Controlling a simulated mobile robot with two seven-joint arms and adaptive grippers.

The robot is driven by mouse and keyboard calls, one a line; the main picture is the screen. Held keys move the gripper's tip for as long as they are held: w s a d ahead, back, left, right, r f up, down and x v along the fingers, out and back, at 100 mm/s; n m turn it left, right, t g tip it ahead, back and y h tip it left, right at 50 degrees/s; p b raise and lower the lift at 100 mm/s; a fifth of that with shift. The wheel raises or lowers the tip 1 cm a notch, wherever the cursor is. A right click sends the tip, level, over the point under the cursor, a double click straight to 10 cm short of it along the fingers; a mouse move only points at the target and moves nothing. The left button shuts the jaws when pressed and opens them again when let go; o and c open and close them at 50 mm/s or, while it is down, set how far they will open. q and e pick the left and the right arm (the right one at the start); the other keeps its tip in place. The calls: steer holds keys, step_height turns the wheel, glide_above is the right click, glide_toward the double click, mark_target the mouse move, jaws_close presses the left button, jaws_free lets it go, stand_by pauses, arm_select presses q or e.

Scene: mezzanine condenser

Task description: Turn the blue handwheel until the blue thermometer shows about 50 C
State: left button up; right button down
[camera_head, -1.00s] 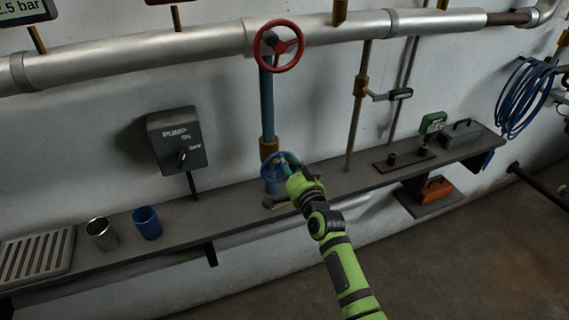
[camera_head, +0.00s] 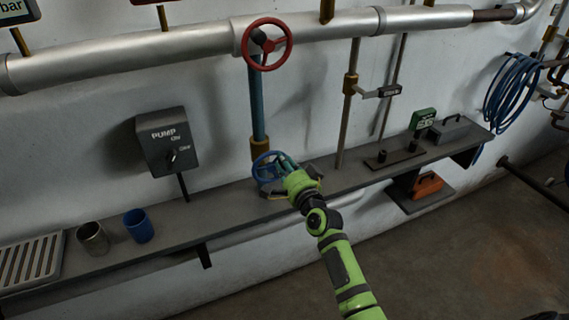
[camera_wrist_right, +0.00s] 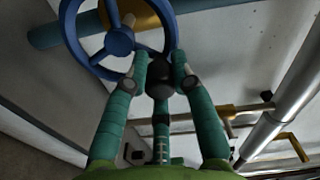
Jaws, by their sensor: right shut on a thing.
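The blue handwheel (camera_head: 262,170) sits low on the blue vertical pipe, just above the shelf; its ring, spokes and hub also show at the top of the right wrist view (camera_wrist_right: 119,41). My right gripper (camera_head: 283,164) is at the right side of the wheel. In the right wrist view its teal fingers (camera_wrist_right: 161,62) are closed at the lower right of the rim, around a dark round part. The fingers partly hide the exact contact. No blue thermometer can be made out in these frames. My left gripper is out of view.
A red handwheel (camera_head: 267,43) is on the large pipe above. A pump switch box (camera_head: 166,142) is on the wall to the left. A metal cup (camera_head: 92,238) and blue cup (camera_head: 138,226) stand on the shelf (camera_head: 225,207). A blue hose coil (camera_head: 510,85) hangs at right.

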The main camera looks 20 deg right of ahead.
steer(key=shift+f, duration=0.15)
steer(key=c, duration=1)
jaws_free()
steer(key=shift+c, duration=0.2)
steer(key=s, duration=1.2)
steer(key=shift+d, duration=0.2)
